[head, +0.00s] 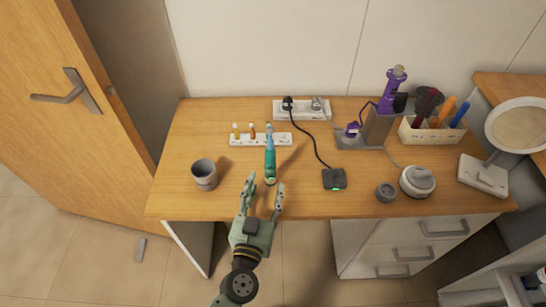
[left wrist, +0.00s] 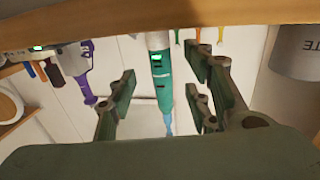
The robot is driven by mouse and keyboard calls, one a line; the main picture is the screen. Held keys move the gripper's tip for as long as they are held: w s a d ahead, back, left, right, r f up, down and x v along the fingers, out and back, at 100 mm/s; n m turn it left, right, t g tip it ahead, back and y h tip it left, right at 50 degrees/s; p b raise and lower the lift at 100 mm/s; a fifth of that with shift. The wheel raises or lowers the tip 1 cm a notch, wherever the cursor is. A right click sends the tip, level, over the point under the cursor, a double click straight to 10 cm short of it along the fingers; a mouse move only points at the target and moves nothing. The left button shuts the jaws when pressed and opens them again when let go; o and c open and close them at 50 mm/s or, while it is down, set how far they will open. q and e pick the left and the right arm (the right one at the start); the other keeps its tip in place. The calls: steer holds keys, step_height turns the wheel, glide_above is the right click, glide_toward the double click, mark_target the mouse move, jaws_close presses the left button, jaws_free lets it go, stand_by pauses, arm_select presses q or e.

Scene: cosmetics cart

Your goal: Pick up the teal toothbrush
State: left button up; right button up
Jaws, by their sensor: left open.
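The teal toothbrush (head: 270,168) has a teal handle and a pale blue upper part. It appears to stand upright near the front of the wooden counter, before a white strip holder. In the left wrist view the toothbrush (left wrist: 161,75) shows between my fingers, upside down in the picture. My left gripper (head: 265,186) is open and just in front of the toothbrush, its fingers pointing at it. The left gripper's fingers (left wrist: 160,92) also show on either side of it in the wrist view, with gaps. I cannot tell whether they reach around it. My right gripper is not in view.
A grey cup (head: 204,174) stands left of the toothbrush. The white strip holder (head: 243,140) with small coloured heads is behind it. A black device (head: 334,179) with a cable lies to the right. A purple appliance (head: 392,88) stands further right on the counter (head: 225,207).

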mark_target(269, 174)
arm_select(q)
steer(key=shift+w+r, duration=0.15)
steer(key=shift+w, duration=0.3)
steer(key=x, duration=0.5)
steer(key=shift+w+d, duration=0.1)
steer(key=shift+w, duration=0.15)
steer(key=c, duration=1.1)
jaws_close()
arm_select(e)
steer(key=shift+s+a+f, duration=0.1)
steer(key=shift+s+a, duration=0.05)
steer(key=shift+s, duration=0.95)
